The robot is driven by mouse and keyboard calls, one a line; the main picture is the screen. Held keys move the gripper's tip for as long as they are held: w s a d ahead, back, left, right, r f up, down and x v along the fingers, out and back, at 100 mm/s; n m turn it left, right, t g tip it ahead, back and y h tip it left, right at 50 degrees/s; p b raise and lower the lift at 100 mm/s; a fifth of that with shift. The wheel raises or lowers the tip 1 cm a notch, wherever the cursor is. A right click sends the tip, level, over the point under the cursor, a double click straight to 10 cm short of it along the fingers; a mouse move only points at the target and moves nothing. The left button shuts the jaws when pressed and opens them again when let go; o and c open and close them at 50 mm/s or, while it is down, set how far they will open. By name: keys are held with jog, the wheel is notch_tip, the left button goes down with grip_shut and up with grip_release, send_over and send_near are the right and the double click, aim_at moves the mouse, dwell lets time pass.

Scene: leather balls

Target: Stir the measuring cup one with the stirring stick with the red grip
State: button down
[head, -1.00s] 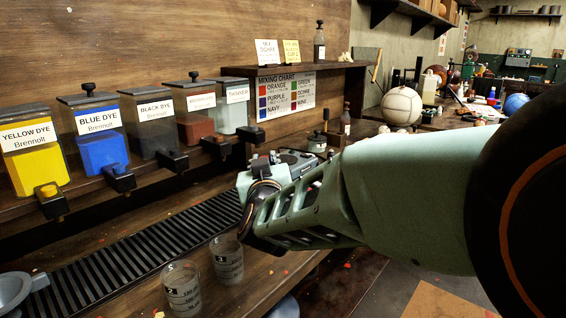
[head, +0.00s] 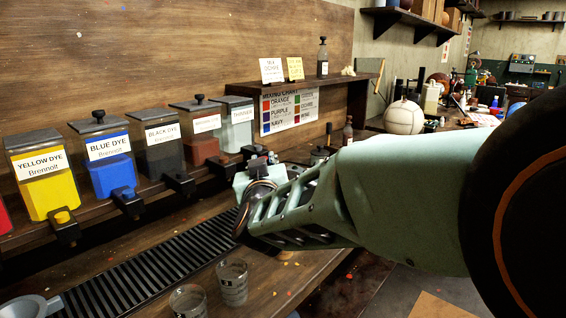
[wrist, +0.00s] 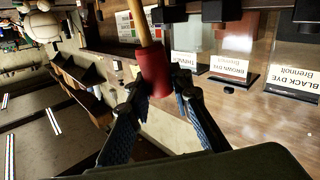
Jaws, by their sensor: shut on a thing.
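My gripper (wrist: 161,90) is shut on the red grip (wrist: 154,72) of the stirring stick in the wrist view. The pale wooden shaft (wrist: 143,25) runs out of the grip to the top edge, and its far end is out of frame. In the head view my wrist hides the fingers and the stick. Two clear measuring cups stand side by side at the bottom of the head view, a nearer one (head: 188,302) and a farther one (head: 232,283). My wrist is above and right of them. Their markings are too small to tell which is one.
A dark slotted drain grate (head: 150,265) runs behind the cups. Dye dispensers, including yellow (head: 45,185) and blue (head: 108,165), line the ledge above it. A grey bowl (head: 30,306) is at lower left. Bare wooden bench lies right of the cups.

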dwell(0.4)
notch_tip(320, 180, up, 5)
jog(key=p, duration=0.4)
jog(key=shift+r, duration=0.1)
jog(key=shift+d, duration=0.1)
dwell(0.3)
